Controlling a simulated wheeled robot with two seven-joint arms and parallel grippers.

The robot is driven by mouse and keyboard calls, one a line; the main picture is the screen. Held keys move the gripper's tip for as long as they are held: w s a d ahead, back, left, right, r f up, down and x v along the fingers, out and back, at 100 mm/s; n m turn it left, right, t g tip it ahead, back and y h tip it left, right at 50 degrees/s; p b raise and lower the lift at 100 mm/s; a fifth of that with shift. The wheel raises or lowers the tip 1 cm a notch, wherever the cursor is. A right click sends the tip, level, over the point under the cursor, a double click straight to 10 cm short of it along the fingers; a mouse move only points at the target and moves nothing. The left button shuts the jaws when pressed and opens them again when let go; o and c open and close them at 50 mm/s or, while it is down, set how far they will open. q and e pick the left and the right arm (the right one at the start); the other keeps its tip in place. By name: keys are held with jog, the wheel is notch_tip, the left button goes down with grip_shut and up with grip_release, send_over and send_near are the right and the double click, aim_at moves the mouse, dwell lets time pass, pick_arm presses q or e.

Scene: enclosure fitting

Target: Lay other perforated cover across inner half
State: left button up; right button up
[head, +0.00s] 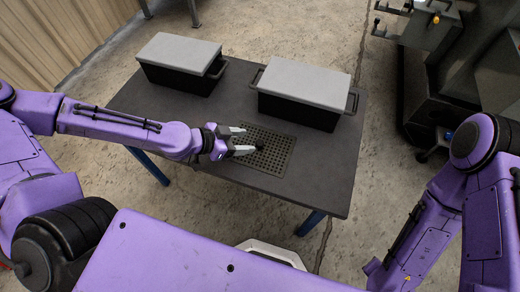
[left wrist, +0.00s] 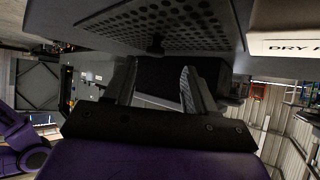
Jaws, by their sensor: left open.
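A dark perforated cover (head: 275,160) lies flat on the table near its front edge, with a small black knob (head: 260,147) on top. In the left wrist view the perforated cover (left wrist: 200,22) fills the top, and its knob (left wrist: 156,45) shows beyond the fingertips. My left gripper (head: 243,141) is open and empty, low over the left part of the cover, its fingers pointing toward the knob. The fingers (left wrist: 157,80) also show spread in the left wrist view. Two black boxes with grey lids, a left one (head: 180,80) and a right one (head: 300,108), stand behind. Their insides are hidden.
The dark table (head: 140,105) has free room left of the cover and along its right side. A white label with partly visible lettering (left wrist: 285,43) shows at the right of the left wrist view. A dark machine (head: 435,75) stands beyond the table at right.

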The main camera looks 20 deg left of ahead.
aim_at(258, 143)
pick_arm(q)
jog(key=b+x, duration=0.1)
jog(key=x, duration=0.1)
jog(key=b+x, duration=0.1)
jog(key=x, duration=0.2)
jog(key=shift+s+d+f, duration=0.1)
jog(key=shift+s+d, duration=0.1)
jog(key=shift+s, duration=0.2)
jog(key=shift+w+d, duration=0.1)
jog(key=shift+w, duration=0.1)
jog(key=shift+s, duration=0.1)
grip_shut()
